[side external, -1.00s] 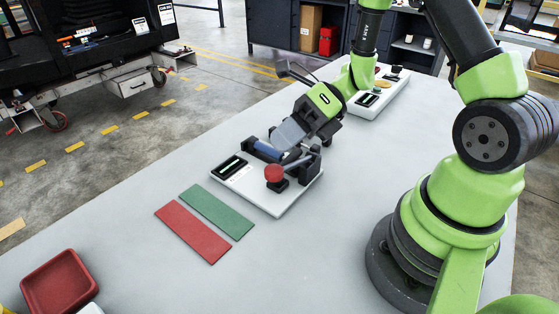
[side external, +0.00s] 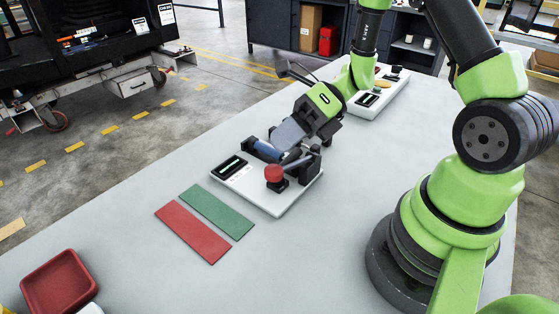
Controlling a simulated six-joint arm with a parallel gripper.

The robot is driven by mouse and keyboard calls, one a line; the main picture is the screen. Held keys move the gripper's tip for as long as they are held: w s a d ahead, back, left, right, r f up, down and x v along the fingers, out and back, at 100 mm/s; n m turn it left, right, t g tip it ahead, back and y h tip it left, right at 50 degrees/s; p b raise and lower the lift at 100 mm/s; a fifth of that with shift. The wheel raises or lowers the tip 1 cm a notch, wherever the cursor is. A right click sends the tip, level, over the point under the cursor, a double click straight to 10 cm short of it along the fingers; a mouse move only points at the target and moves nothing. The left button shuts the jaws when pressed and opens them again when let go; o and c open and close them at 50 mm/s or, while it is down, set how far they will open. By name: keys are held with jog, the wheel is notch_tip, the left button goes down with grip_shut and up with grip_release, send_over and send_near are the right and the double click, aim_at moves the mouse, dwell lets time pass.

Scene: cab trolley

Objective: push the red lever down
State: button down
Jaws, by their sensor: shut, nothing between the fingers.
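The red lever's round knob (side external: 273,173) is at the front of a white board (side external: 277,211) on the table. Its grey rod runs back to a black bracket on the board's right side. The knob sits low, at a small black block; whether it touches the block I cannot tell. My gripper (side external: 287,138) is shut and empty. It is tilted down over the back of the board, behind the knob and near a blue cylinder (side external: 268,151). Its fingertips are partly hidden by the fixture, and contact with the lever cannot be made out.
A small display (side external: 230,167) is on the board's left. A green strip (side external: 216,212) and a red strip (side external: 190,232) lie in front. A red tray (side external: 60,283) is at the lower left. A second white unit (side external: 365,110) stands behind my gripper. The table's front middle is clear.

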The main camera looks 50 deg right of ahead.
aim_at(278, 168)
jog(key=shift+f, duration=0.15)
dwell(0.4)
jog(key=shift+a+f, duration=0.15)
jog(key=shift+f, duration=0.15)
jog(key=shift+a+f, duration=0.3)
jog(key=shift+f, duration=0.45)
jog(key=shift+a+f, duration=0.25)
jog(key=shift+f, duration=0.5)
jog(key=shift+a+f, duration=0.3)
jog(key=shift+f, duration=0.45)
dwell(2.1)
dwell(0.4)
jog(key=shift+d+r, duration=0.35)
jog(key=shift+r, duration=0.55)
jog(key=shift+d+r, duration=0.3)
jog(key=shift+r, duration=0.6)
jog(key=shift+d+r, duration=0.35)
jog(key=shift+r, duration=0.55)
jog(key=shift+d+r, duration=0.3)
jog(key=shift+r, duration=0.5)
jog(key=shift+d+r, duration=0.25)
jog(key=shift+r, duration=0.5)
jog(key=shift+d+r, duration=0.3)
jog(key=shift+r, duration=0.5)
